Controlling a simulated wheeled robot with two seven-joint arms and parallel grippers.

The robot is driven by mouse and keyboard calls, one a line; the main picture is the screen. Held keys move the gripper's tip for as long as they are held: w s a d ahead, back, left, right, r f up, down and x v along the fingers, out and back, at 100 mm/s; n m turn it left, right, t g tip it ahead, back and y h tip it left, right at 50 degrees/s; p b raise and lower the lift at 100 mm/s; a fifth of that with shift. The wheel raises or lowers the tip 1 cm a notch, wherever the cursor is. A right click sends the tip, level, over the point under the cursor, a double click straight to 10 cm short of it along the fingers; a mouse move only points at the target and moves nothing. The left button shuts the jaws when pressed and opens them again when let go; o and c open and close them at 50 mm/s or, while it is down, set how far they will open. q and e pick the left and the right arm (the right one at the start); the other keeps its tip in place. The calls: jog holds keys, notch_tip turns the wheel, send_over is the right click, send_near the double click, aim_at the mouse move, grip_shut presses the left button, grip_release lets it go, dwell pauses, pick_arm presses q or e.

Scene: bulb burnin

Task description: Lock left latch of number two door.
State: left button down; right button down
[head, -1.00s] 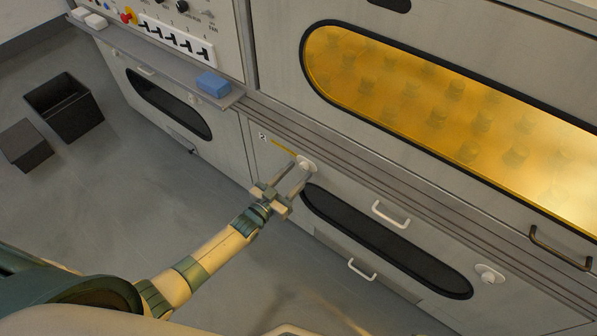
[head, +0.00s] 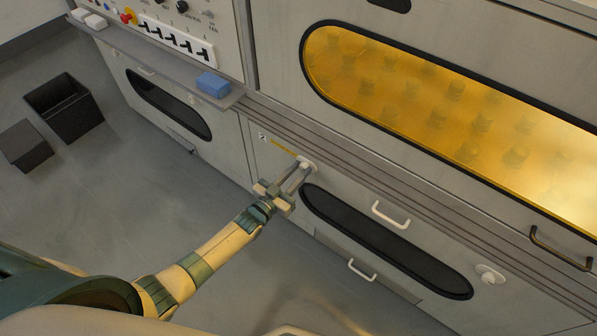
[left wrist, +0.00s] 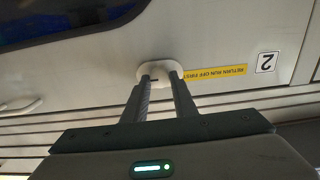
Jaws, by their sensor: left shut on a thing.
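The number two door (head: 395,268) is the lower panel with a dark oval window (head: 385,243) and a white handle (head: 390,215). Its "2" label (left wrist: 266,62) and yellow strip (left wrist: 215,73) show in the left wrist view. The left latch (head: 306,163) is a white knob at the door's upper left; it also shows in the left wrist view (left wrist: 157,71). My left gripper (head: 302,167) is shut on this latch, its fingers on either side of the knob and partly covering it. The right latch (head: 490,274) stands free. My right gripper is not in view.
Above is a large amber window (head: 450,105) with a brown handle (head: 560,248). A ledge (head: 170,60) holds a blue block (head: 213,84). A dark open bin (head: 65,108) stands on the floor at left. A lower white handle (head: 362,270) sits below the door window.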

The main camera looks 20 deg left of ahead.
pick_arm(q)
jog(key=shift+n, duration=1)
jog(key=shift+a+n+b, duration=0.1)
jog(key=shift+n+b, duration=0.35)
jog(key=shift+n, duration=0.75)
jog(key=shift+f+n, duration=0.1)
jog(key=shift+n, duration=0.8)
jog(key=shift+n+b, duration=0.5)
jog(key=shift+n, duration=0.5)
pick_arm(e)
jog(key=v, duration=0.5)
pick_arm(q)
jog(key=n+b, duration=0.2)
jog(key=n, duration=0.3)
jog(key=shift+f, duration=0.1)
jog(key=n+b, duration=0.1)
jog(key=n, duration=0.1)
jog(key=shift+a+n, duration=0.1)
jog(key=shift+n, duration=0.3)
jog(key=shift+n+b, duration=0.65)
jog(key=shift+n, duration=0.35)
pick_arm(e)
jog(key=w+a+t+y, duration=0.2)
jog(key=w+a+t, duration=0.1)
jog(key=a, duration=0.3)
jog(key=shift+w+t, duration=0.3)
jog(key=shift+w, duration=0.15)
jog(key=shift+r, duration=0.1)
